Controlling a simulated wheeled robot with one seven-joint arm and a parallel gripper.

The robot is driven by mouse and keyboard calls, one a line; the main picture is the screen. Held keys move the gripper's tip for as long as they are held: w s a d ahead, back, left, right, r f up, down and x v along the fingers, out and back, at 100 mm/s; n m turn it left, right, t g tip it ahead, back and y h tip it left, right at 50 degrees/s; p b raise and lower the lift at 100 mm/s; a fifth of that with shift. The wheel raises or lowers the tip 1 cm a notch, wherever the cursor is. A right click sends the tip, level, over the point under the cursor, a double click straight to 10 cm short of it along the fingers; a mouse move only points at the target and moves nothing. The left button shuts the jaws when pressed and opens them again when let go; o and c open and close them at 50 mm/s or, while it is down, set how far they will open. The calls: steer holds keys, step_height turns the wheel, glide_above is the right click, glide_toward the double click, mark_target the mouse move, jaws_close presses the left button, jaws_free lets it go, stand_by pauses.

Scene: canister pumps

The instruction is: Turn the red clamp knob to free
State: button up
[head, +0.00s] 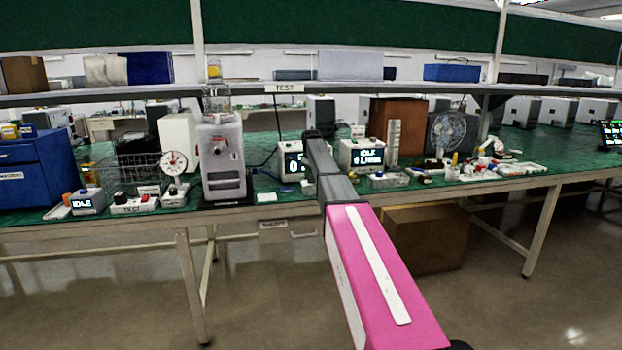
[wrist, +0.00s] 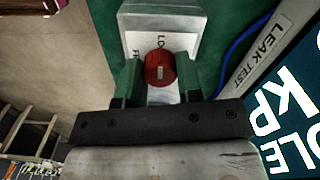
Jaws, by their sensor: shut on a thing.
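The red clamp knob (wrist: 154,62) is in the middle of the wrist view, on a grey box (wrist: 165,18) with a white label plate. Parts of lettering show on the plate, "LO" above and "FR" lower left, the rest hidden by the knob. A pale mark shows on the knob's face. My gripper (wrist: 156,72) has one green finger on each side of the knob and is shut on it. In the head view my arm reaches over the bench and hides the knob and the fingertips.
A "LEAK TEST" unit (wrist: 262,58) with a lit display stands right of the gripper in the wrist view, a blue cable beside it. In the head view, a grey canister pump (head: 221,160) stands left of my arm, a display box (head: 362,157) right.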

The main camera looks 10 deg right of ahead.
steer(key=n, duration=0.8)
steer(key=shift+n, duration=0.3)
steer(key=n, duration=0.4)
steer(key=shift+n, duration=0.3)
steer(key=n, duration=0.4)
steer(key=shift+n, duration=0.3)
steer(key=o, duration=0.9)
